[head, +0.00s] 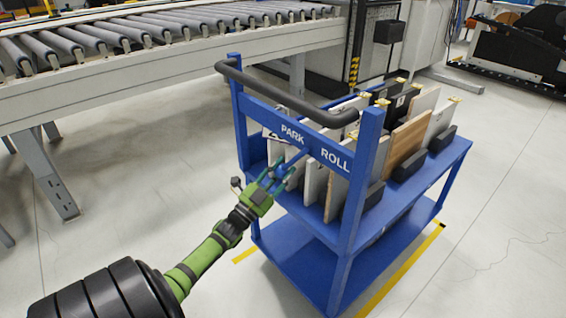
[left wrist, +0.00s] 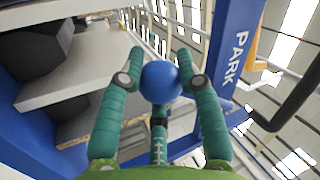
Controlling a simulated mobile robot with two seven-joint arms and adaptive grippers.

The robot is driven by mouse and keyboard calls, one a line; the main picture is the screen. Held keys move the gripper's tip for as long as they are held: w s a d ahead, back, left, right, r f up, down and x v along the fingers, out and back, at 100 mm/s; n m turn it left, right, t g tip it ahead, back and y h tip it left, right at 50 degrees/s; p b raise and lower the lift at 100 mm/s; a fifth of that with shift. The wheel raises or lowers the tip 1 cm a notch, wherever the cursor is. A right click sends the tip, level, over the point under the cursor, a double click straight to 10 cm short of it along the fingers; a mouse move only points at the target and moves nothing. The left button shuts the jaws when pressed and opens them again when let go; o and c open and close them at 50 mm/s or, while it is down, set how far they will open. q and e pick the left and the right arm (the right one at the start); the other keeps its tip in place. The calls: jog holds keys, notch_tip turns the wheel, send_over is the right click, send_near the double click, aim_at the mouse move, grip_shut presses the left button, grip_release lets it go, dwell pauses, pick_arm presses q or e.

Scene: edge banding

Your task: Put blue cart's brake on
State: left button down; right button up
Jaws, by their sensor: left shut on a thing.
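The blue cart (head: 288,235) stands in front of me, with a black push handle and a panel marked PARK (head: 292,131) on the left and ROLL (head: 335,160) on the right. A blue lever with a round blue knob (left wrist: 160,82) comes off the panel; its knob sits low on the PARK side in the head view. My left gripper (head: 277,174) has its teal fingers closed around the knob, with fingers on both sides of it in the left wrist view. The fingers partly hide the lever in the head view. My right gripper is not in view.
Several upright boards (head: 405,141) stand on the cart's upper shelf, close behind the panel. The black handle (head: 290,98) lies above the gripper. A roller conveyor (head: 150,75) runs behind at left. The floor left of the cart is clear.

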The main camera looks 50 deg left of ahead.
pick_arm(q)
jog(key=shift+r, duration=0.1)
jog(key=c, duration=1.1)
grip_release()
jog(key=shift+s+f, duration=0.2)
jog(key=v, duration=1.1)
jog(key=shift+s, duration=0.3)
